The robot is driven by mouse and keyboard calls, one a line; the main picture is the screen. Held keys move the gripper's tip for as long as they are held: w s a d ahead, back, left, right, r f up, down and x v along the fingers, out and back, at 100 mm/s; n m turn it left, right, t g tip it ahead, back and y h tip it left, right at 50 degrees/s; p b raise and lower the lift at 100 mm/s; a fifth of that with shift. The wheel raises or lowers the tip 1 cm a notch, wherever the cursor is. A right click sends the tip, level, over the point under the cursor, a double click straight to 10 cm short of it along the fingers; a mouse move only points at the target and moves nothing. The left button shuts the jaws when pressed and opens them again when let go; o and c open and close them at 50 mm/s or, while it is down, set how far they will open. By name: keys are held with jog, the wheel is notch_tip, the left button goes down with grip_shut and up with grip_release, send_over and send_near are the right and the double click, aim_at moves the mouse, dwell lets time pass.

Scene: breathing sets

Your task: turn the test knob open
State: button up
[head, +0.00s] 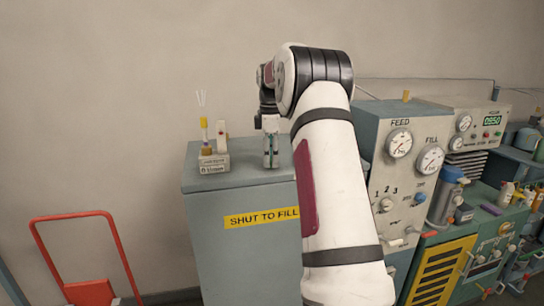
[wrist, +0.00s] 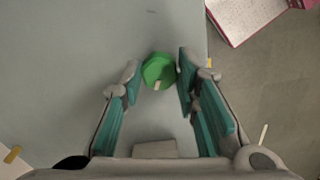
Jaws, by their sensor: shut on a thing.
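A round green knob (wrist: 159,69) with a short pale mark on its near edge sits between my fingertips in the wrist view. I take it for the test knob; no label on it can be read. My gripper (wrist: 160,76) is shut on it, one teal-padded finger on each side. In the head view my gripper (head: 271,158) points down at the top of a grey-blue cabinet (head: 240,190) with a yellow "SHUT TO FILL" label (head: 261,217). The knob is hidden there behind the gripper.
A small stand (head: 214,162) with a yellow-topped tube is left of my gripper on the cabinet. A panel with FEED and FILL gauges (head: 399,144) stands at right. A red trolley (head: 90,291) is on the floor at left. The wrist view shows a reddish-edged paper (wrist: 243,15).

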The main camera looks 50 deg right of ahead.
aim_at(271, 160)
jog(key=shift+n, duration=1.4)
jog(key=o, duration=1.2)
jog(key=shift+c, duration=0.2)
jog(key=shift+r, duration=0.1)
notch_tip(271, 160, up, 12)
